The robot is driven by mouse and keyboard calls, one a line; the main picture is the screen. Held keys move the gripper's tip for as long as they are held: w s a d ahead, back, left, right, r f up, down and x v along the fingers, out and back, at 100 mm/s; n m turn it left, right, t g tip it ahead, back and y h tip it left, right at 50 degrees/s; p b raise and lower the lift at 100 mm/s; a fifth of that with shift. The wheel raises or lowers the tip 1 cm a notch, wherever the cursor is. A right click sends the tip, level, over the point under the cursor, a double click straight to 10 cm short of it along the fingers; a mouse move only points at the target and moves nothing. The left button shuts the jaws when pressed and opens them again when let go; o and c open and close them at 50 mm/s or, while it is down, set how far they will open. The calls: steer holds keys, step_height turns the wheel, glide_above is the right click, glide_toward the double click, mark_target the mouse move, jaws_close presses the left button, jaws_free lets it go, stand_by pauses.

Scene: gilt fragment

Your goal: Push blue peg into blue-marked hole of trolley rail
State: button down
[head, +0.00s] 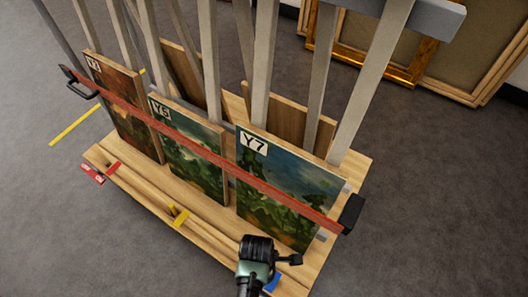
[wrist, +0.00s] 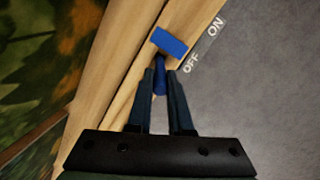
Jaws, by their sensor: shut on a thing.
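In the wrist view, my gripper (wrist: 161,73) is shut on the blue peg (wrist: 160,86), whose dark blue body shows between the two fingers. A flat bright blue mark (wrist: 169,41) lies on the wooden trolley rail (wrist: 195,18) just beyond the fingertips. The peg's upper end reaches close to this mark; I cannot tell whether it touches the rail or is in a hole. The hole itself is not visible. In the head view, the blue mark (head: 272,284) shows at the rail's near right end, and my arm's end hides the peg and fingers.
The trolley (head: 315,264) holds upright paintings, including Y7 (head: 285,190), behind a red strap (head: 190,140). Yellow (head: 180,216) and red (head: 92,174) pieces sit along the rail. OFF and ON labels (wrist: 204,47) show beside the rail. Grey floor (head: 420,200) is clear right.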

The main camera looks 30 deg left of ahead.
steer(key=shift+f+b, duration=1.2)
steer(key=shift+f, duration=0.8)
steer(key=shift+r, duration=0.1)
steer(key=c, duration=0.8)
jaws_free()
steer(key=shift+c, duration=0.2)
steer(key=r+p, duration=0.2)
steer(key=r, duration=0.2)
steer(key=r+p, duration=0.2)
steer(key=r, duration=0.2)
steer(key=r+p, duration=0.3)
steer(key=r, duration=0.1)
steer(key=shift+s+a, duration=0.1)
steer(key=shift+a, duration=0.15)
